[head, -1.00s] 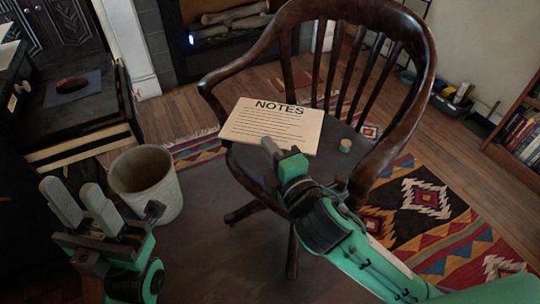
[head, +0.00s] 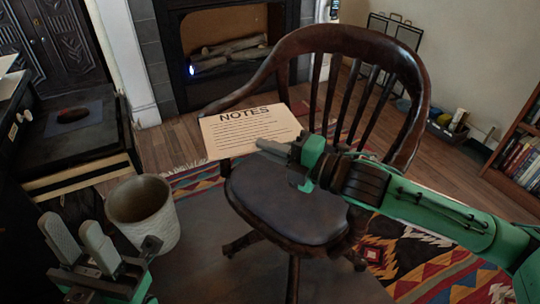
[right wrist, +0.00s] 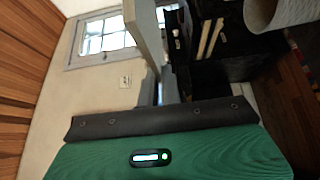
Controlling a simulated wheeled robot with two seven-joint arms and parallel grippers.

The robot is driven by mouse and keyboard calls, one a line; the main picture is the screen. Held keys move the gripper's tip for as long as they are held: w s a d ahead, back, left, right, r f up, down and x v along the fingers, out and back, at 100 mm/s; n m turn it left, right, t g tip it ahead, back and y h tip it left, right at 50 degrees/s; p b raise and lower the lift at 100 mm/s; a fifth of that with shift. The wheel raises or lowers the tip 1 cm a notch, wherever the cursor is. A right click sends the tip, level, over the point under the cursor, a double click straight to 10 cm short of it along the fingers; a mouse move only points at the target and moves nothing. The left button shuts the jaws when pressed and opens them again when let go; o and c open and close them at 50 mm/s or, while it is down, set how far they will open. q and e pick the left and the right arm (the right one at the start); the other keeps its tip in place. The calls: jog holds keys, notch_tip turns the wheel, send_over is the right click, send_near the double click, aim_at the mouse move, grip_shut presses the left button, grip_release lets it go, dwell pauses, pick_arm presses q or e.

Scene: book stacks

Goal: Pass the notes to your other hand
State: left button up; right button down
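The notes (head: 248,130), a flat tan sheet or board headed "NOTES" with printed lines, are held above the front left part of the wooden chair's seat (head: 285,207). My right gripper (head: 268,148) comes in from the right and is shut on their lower right edge. My left gripper (head: 69,224) is at the lower left, its two pale fingers apart and empty, well away from the notes. In the right wrist view my green gripper body fills the bottom; a pale slab above it cannot be clearly told as finger or notes.
A pale waste bin (head: 142,212) stands between my left gripper and the chair. A dark desk (head: 75,150) is at the left, a fireplace (head: 228,50) at the back and a bookshelf (head: 522,140) at the right. A patterned rug (head: 440,265) lies under the chair.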

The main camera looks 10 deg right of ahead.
aim_at(269, 133)
jog(key=shift+w+r+n+g+y, duration=0.35)
jog(key=shift+r+n+g+y, duration=0.25)
jog(key=shift+r+n+g, duration=0.25)
jog(key=shift+w+d+r+n+g+y, duration=0.2)
jog(key=shift+n+g+y, duration=0.1)
jog(key=shift+g, duration=0.15)
jog(key=shift+w+a+r+n+g+y, duration=0.1)
jog(key=shift+a+r+n+g+y, duration=0.15)
jog(key=shift+g, duration=0.35)
jog(key=shift+w+d+r+g, duration=0.1)
jog(key=shift+r+g, duration=0.05)
jog(key=shift+g, duration=0.15)
jog(key=shift+w+d+r+n, duration=0.2)
jog(key=shift+d+r+n, duration=0.1)
jog(key=shift+n, duration=0.1)
jog(key=shift+w+r+n+g+y, duration=0.25)
jog(key=shift+r+n+g+y, duration=0.25)
jog(key=shift+g, duration=0.5)
